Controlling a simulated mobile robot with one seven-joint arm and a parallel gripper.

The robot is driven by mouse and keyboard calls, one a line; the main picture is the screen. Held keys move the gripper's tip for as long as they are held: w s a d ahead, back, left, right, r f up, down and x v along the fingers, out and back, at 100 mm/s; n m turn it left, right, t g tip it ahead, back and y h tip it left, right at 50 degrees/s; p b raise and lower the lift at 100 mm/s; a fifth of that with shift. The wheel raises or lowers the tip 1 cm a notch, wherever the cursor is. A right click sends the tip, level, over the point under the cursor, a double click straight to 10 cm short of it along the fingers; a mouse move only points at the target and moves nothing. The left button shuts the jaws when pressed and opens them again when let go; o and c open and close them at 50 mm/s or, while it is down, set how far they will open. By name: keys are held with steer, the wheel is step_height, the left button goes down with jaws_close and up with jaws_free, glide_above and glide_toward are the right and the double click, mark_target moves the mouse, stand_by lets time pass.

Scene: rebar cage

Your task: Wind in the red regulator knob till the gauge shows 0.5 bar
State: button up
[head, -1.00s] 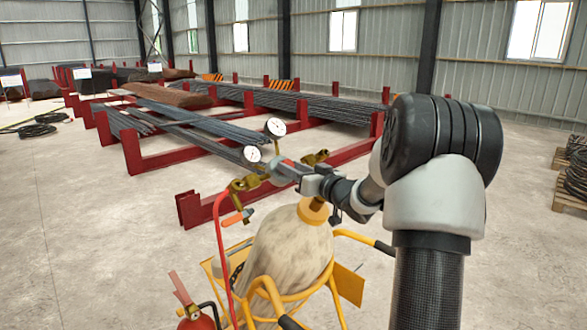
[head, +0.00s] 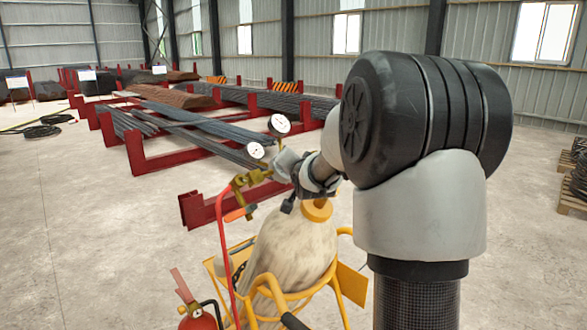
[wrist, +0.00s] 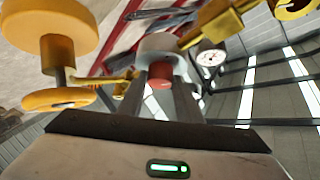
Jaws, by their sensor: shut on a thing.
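The red regulator knob (wrist: 160,76) is between my gripper's fingers in the wrist view, under the grey round end of the regulator (wrist: 160,44). My gripper (wrist: 160,90) is shut on the knob. In the head view, my wrist hides the knob and most of my gripper. Two white-faced gauges show there: an upper one (head: 279,124) and a lower one (head: 256,150), beside the brass regulator (head: 252,179). One gauge (wrist: 209,58) also shows in the wrist view. The needle readings are too small to tell.
The beige gas cylinder (head: 286,246) stands in a yellow trolley (head: 350,285) below my gripper. Its yellow handwheel (head: 316,210) is close by. A red hose (head: 221,240) hangs left of the cylinder. A fire extinguisher (head: 198,319) is at the lower left. Red rebar racks (head: 195,211) stand behind.

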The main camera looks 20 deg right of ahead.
steer(key=shift+m+g, duration=0.3)
steer(key=shift+m, duration=0.1)
steer(key=shift+r, duration=0.1)
steer(key=o, duration=1)
steer(key=shift+o, duration=0.2)
